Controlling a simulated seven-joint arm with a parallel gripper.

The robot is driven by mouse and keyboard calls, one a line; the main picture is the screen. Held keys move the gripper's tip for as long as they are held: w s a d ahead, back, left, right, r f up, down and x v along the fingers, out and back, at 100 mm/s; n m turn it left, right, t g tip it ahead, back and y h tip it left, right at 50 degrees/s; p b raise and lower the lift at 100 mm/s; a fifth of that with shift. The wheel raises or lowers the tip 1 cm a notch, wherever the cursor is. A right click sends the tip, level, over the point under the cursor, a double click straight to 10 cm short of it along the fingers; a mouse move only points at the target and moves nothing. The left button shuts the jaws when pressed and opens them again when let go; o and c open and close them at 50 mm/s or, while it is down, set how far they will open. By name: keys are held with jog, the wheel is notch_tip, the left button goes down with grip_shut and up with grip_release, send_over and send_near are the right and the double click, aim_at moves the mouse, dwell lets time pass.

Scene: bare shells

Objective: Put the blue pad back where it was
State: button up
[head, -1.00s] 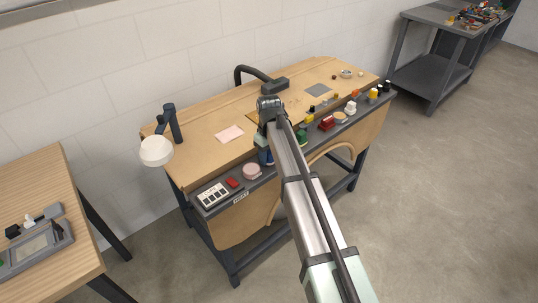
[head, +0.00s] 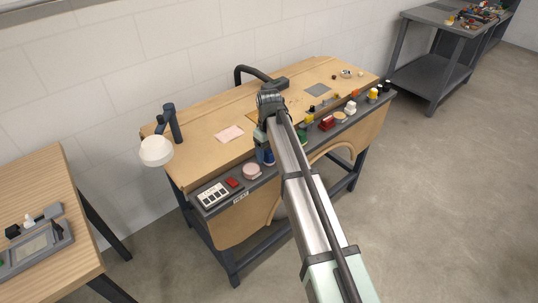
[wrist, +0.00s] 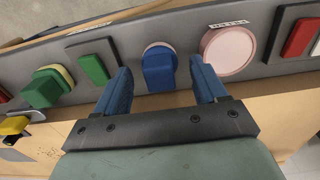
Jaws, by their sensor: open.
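The blue pad (wrist: 160,72) is a small blue block. It sits against a pale round disc on the grey front strip of the workbench, and it also shows in the head view (head: 268,157). My gripper (wrist: 160,66) is open, with one blue finger on each side of the pad. There is a visible gap between the pad and each finger, and I cannot tell the depth between them. In the head view my arm hides part of the strip just right of the pad.
A pink round pad (wrist: 228,50) sits close right of the fingers. A green pad (wrist: 93,68) on a dark plate is close left, with another green block (wrist: 42,90) beyond it. The lamp (head: 157,150) stands at the bench's left end. A pink sheet (head: 229,133) lies on the top.

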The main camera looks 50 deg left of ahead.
aim_at(269, 151)
notch_tip(269, 151, up, 10)
jog(key=w+d+f+m+g+h, duration=0.1)
jog(key=w+d+f+m, duration=0.1)
jog(key=w+d+f, duration=0.5)
jog(key=w+d+f+m, duration=0.2)
jog(key=w+d+f, duration=0.1)
jog(key=d+f, duration=0.8)
jog(key=w+d+f+m+g, duration=0.1)
jog(key=d+f+m, duration=0.1)
jog(key=d+f, duration=0.8)
jog(key=d+f+m+g, duration=0.1)
jog(key=d+f+m, duration=0.1)
jog(key=d+f, duration=0.85)
jog(key=s+d+f+m+g, duration=0.15)
jog(key=s+d+f, duration=0.3)
jog(key=d, duration=0.65)
jog(key=s+d+f+m, duration=0.3)
jog(key=s+d+f, duration=0.15)
jog(key=d, duration=0.65)
jog(key=s+d+f+m+g, duration=0.1)
jog(key=s+d+f+m, duration=0.1)
jog(key=s+d, duration=0.4)
jog(key=s+d+f+m+g+y, duration=0.1)
jog(key=s+d, duration=0.6)
jog(key=s, duration=0.7)
jog(key=shift+s+d+f+m, duration=0.15)
jog(key=shift+s+f+m, duration=0.25)
jog(key=shift+f+m, duration=0.65)
